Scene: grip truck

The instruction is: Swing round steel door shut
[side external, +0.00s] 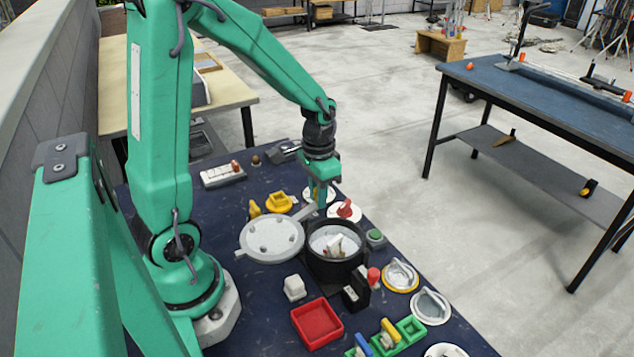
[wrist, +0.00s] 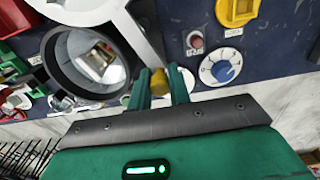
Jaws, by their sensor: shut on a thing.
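The round steel door (side external: 272,240) is a pale grey disc, open to the left of a round black vessel (side external: 336,268). The vessel's mouth is uncovered, with whitish contents inside. A flat grey bar (side external: 305,212) runs from the door's edge toward my gripper (side external: 320,200). In the wrist view, part of the door (wrist: 80,8) shows at the top, the bar (wrist: 147,35) slants down to my fingers, and the vessel (wrist: 88,62) is at left. My gripper (wrist: 158,90) is shut on a yellowish knob (wrist: 159,82) by the bar's end. The fingertips are partly hidden in the side view.
A red knob on a white disc (side external: 345,211) and a green button (side external: 375,237) are close right of my gripper. A white cube (side external: 294,288) and red tray (side external: 317,324) are in front. The wrist view shows a blue dial (wrist: 222,71).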

